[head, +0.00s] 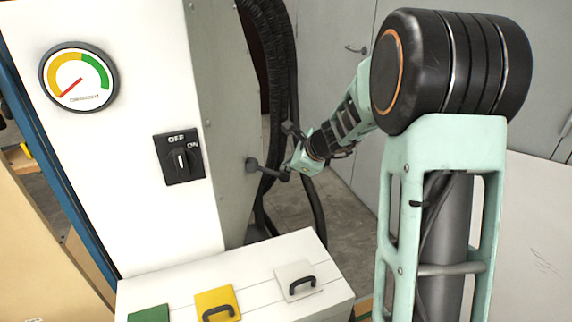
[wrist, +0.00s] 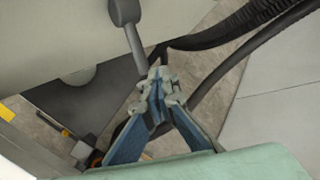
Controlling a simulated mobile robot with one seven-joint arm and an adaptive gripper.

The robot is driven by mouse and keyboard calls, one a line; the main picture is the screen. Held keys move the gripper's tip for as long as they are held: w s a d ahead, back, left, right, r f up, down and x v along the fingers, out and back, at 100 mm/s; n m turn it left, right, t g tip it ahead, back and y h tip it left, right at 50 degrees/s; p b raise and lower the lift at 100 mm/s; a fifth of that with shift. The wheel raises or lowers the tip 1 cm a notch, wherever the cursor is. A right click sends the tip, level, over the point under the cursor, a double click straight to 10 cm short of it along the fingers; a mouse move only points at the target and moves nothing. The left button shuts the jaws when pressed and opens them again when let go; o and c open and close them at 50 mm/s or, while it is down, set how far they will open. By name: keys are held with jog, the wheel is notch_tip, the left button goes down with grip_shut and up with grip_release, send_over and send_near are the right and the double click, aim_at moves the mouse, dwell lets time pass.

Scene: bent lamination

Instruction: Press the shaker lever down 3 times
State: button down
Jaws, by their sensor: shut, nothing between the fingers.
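The shaker lever (head: 268,170) is a dark grey rod on the right side wall of the white cabinet, with a rounded end at the wall. It slopes slightly down to the right in the head view. My gripper (head: 292,168) is shut at the lever's outer end. In the wrist view the lever (wrist: 134,45) runs from the upper left down to my closed fingertips (wrist: 160,82), which hide its outer end. The fingers hold nothing; I cannot tell whether they touch the lever.
Thick black hoses (head: 270,60) hang close behind my gripper. The cabinet front (head: 130,170) carries a round gauge (head: 78,77) and an OFF/ON switch (head: 179,160). A white box (head: 240,262) with green, yellow and grey panels stands below. Grey floor (head: 340,215) shows at right.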

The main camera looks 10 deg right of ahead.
dwell(0.6)
jog(key=shift+r+p, duration=2.15)
jog(key=shift+r, duration=0.2)
notch_tip(320, 180, up, 5)
jog(key=p, duration=0.4)
